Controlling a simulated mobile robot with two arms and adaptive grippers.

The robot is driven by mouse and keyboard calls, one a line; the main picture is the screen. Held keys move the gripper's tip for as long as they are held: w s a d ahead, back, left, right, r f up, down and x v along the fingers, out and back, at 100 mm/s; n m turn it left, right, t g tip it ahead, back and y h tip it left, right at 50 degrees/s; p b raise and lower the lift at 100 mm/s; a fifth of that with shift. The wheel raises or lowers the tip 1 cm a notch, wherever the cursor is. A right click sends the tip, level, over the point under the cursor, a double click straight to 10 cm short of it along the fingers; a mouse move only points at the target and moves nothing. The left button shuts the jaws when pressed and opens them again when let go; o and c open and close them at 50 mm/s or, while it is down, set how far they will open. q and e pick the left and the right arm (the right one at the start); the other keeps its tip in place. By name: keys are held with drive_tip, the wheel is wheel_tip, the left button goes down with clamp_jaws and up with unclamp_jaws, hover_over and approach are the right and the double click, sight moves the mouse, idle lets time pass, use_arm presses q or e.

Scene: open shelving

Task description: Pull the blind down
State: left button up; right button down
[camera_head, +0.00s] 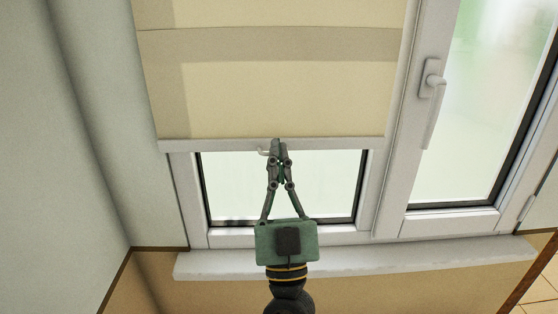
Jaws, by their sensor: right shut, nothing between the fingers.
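A beige fabric blind (285,85) hangs over the left window pane and covers most of it. Its lower edge lies a little above the bottom of the pane, and a strip of glass (330,185) shows below it. A small pale hook or handle (263,152) sticks out at the middle of that lower edge. My right gripper (278,146) is shut, with its fingertips at the lower edge just right of the hook. I cannot tell whether they touch it. My left gripper is not in view.
A white window handle (432,95) sits on the frame of the right pane. A white sill (400,256) runs below the window. A plain wall (85,110) closes the left side.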

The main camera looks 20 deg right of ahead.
drive_tip(key=shift+f, duration=0.1)
wheel_tip(320, 180, down, 19)
drive_tip(key=b, duration=1.2)
